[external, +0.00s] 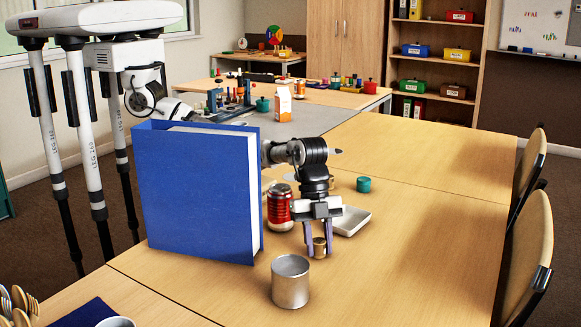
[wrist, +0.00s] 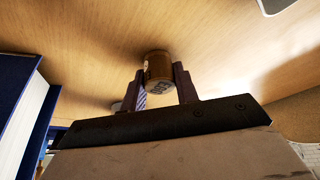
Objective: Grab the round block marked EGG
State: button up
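A small round wooden block (external: 319,247) is between my gripper's fingertips, at or just above the table. In the wrist view the round block (wrist: 157,66) shows dark lettering on the face toward the camera, too blurred to read with certainty. My gripper (external: 319,243) points down over the table, with one finger against each side of the block. In the wrist view both fingertips of my gripper (wrist: 159,78) appear to touch it, with no clear gap. Whether the block rests on the table is hard to tell.
A large blue binder (external: 195,190) stands upright at left. A red can (external: 280,207) and a white dish (external: 351,221) are close behind my gripper. A metal cup (external: 290,283) is in front. The table's right side is clear.

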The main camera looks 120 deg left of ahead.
jog(key=shift+c, duration=1)
